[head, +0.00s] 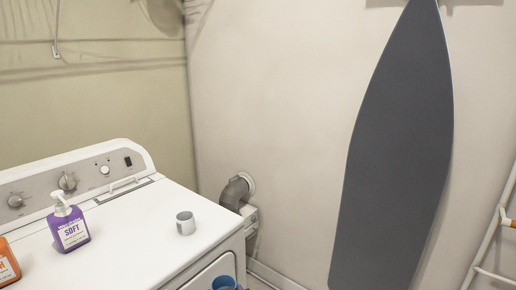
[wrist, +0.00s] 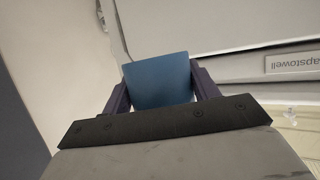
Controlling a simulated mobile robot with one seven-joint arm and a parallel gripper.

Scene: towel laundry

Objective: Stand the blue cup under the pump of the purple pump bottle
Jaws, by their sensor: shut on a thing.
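The blue cup (wrist: 158,82) is between the two fingers of my gripper (wrist: 161,88), which is shut on it. In the head view the blue cup (head: 222,283) shows at the bottom edge, in front of the white machine and below its top; most of my gripper is out of that picture. The purple pump bottle (head: 70,230) stands upright on the machine top at the left, with its white pump (head: 60,203) on top. The machine top beside the bottle holds no blue cup.
A grey cup (head: 185,223) stands on the white machine's top (head: 145,215), right of the purple bottle. An orange bottle (head: 7,264) is cut off at the left edge. The control panel (head: 75,178) rises behind. An ironing board (head: 397,150) leans on the wall.

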